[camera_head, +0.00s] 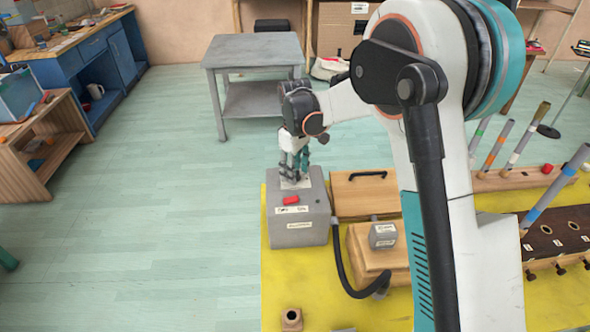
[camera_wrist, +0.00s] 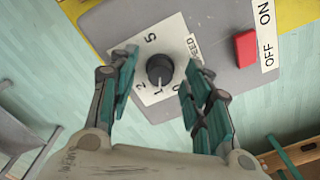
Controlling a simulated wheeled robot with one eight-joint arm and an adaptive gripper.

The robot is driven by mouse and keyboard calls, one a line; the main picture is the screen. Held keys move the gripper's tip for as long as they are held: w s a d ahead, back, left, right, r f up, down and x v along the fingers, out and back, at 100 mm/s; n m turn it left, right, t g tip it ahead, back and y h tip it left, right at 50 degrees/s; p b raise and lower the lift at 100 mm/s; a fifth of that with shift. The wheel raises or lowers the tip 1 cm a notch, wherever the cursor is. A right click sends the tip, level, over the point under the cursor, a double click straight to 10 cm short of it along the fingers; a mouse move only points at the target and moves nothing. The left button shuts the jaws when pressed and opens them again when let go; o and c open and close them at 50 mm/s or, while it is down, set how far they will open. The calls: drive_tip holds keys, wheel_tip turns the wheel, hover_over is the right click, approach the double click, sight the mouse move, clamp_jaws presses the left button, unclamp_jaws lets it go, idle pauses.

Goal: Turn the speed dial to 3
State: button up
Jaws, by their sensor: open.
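The speed dial (camera_wrist: 160,68) is a round black knob on a white numbered plate (camera_wrist: 149,47) on top of a grey box (camera_head: 300,238). In the wrist view its light pointer mark faces the 1. The 0, 1, 2 and 5 show; the 3 is not visible, and the left finger covers part of the plate's edge. My gripper (camera_wrist: 160,63) is open, with one finger on each side of the knob and visible gaps between. In the head view my gripper (camera_head: 294,168) is directly over the box top and hides the dial.
A red switch (camera_wrist: 246,47) with OFF and ON labels sits beside the dial; it also shows in the head view (camera_head: 291,200). A black hose (camera_head: 345,270) leaves the box. Wooden boxes (camera_head: 365,193) stand to its right on the yellow surface (camera_head: 280,285). Open floor lies left.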

clamp_jaws()
drive_tip(key=m, duration=0.3)
drive_tip(key=shift+m+p, duration=0.3)
drive_tip(key=shift+m, duration=0.1)
drive_tip(key=m, duration=0.4)
drive_tip(key=shift+m, duration=0.3)
drive_tip(key=m, duration=0.3)
drive_tip(key=shift+p, duration=0.35)
drive_tip(key=shift+m, duration=2.1)
